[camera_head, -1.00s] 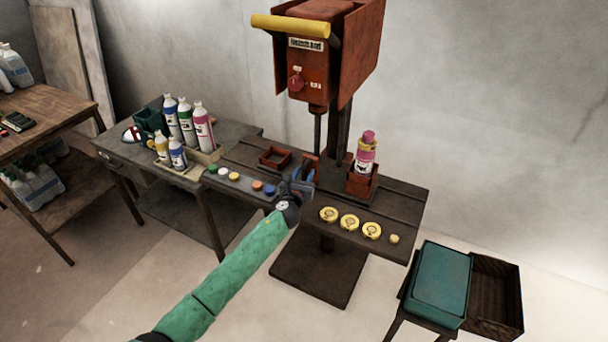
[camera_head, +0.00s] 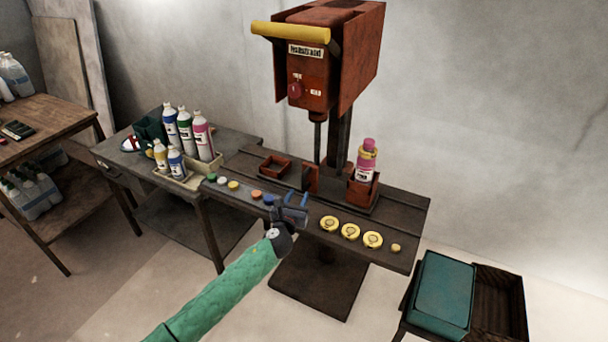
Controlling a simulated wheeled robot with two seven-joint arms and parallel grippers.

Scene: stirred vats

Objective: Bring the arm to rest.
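My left arm, in a green sleeve, comes in from the lower left. Its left gripper (camera_head: 294,207) is over the front edge of the dark machine table (camera_head: 395,230), right of the row of small coloured caps (camera_head: 234,185). I see no object between its fingers, which look apart. My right gripper is out of the picture. A red stirring machine (camera_head: 315,65) with a yellow bar stands behind. A pink-capped bottle (camera_head: 366,160) stands upright in a red holder (camera_head: 362,190) on the right of the table.
Yellow round discs (camera_head: 350,232) lie along the table's front right. Several bottles (camera_head: 186,130) stand in a tray (camera_head: 208,168) on the left. An empty red square holder (camera_head: 275,165) sits near the middle.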

